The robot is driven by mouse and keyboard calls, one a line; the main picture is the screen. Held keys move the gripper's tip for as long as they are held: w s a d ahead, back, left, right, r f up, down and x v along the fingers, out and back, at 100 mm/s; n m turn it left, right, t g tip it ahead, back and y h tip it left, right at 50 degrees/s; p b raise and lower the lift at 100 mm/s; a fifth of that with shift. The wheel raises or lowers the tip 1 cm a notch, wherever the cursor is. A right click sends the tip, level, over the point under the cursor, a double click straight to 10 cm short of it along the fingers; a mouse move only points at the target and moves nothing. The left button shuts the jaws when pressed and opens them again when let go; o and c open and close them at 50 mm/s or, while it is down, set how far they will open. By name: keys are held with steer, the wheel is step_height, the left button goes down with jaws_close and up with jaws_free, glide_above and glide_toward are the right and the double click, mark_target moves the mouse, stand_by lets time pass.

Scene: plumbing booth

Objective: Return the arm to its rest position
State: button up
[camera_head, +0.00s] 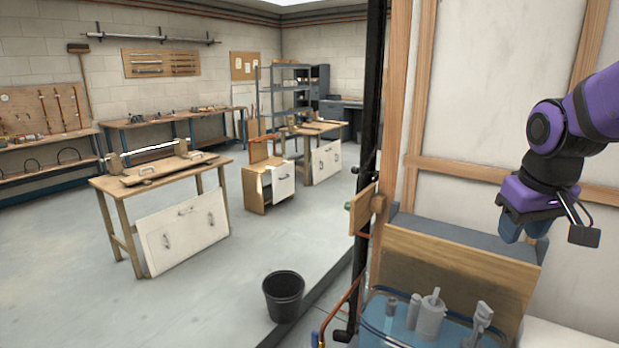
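My gripper (523,228) hangs at the right side of the view, at the end of my purple and black arm (560,135). It points down, with bluish fingertips. It appears in front of the white framed wall panel and above the right end of the wooden box. I see nothing clearly held in it. The fingers are small and seen at an angle, so I cannot tell whether they are apart or closed.
A wooden box (455,275) stands below my gripper. A blue tub (375,318) with grey fittings (430,315) is in front of it. Wooden studs (415,115) frame the wall. A black bucket (284,297) and workbenches (160,178) stand left, with open floor between.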

steer(key=s+a+r+t, duration=0.1)
steer(key=s+a+r, duration=0.1)
steer(key=s, duration=0.5)
steer(key=s+a+r+t+y, duration=0.1)
steer(key=s+a+r, duration=0.1)
steer(key=s, duration=0.5)
steer(key=shift+a+r+m, duration=0.15)
steer(key=shift+r+m, duration=0.25)
steer(key=shift+r, duration=0.3)
stand_by(1.8)
